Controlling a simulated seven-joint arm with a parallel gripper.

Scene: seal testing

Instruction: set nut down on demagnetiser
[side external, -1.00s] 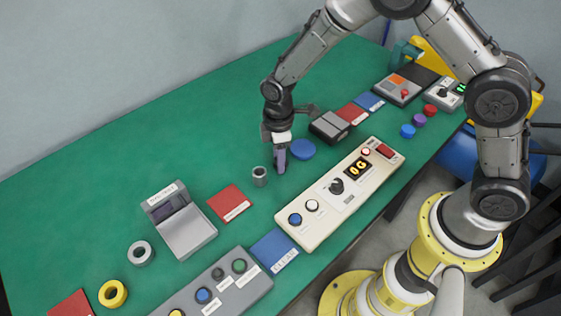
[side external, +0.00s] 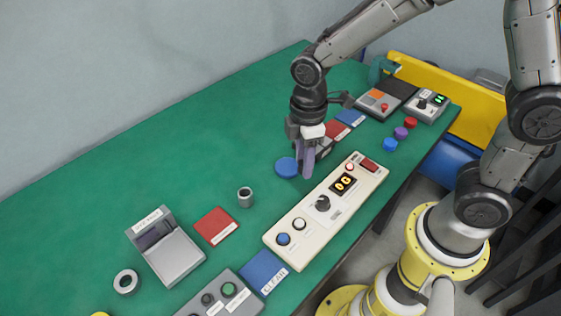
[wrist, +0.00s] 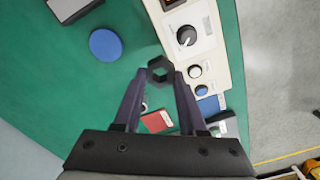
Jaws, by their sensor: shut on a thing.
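A dark hexagonal nut (wrist: 160,70) sits between the fingertips of my gripper (wrist: 159,76) in the wrist view. My gripper (side external: 307,174) is shut on it, fingers down, between the blue disc and the cream control panel in the side view. The fingers hide the nut there, and its height above the table is hard to tell. A low grey block (side external: 325,147) stands just behind my gripper, partly hidden by it; it also shows at the top of the wrist view (wrist: 68,6). I cannot read a label that marks the demagnetiser.
The blue disc (side external: 287,167) lies left of my gripper. The cream panel (side external: 300,224) with knob and buttons runs along the front edge. A grey tube (side external: 245,197), red mat (side external: 216,227) and grey instrument (side external: 170,257) stand nearer the camera. The green table's far left is clear.

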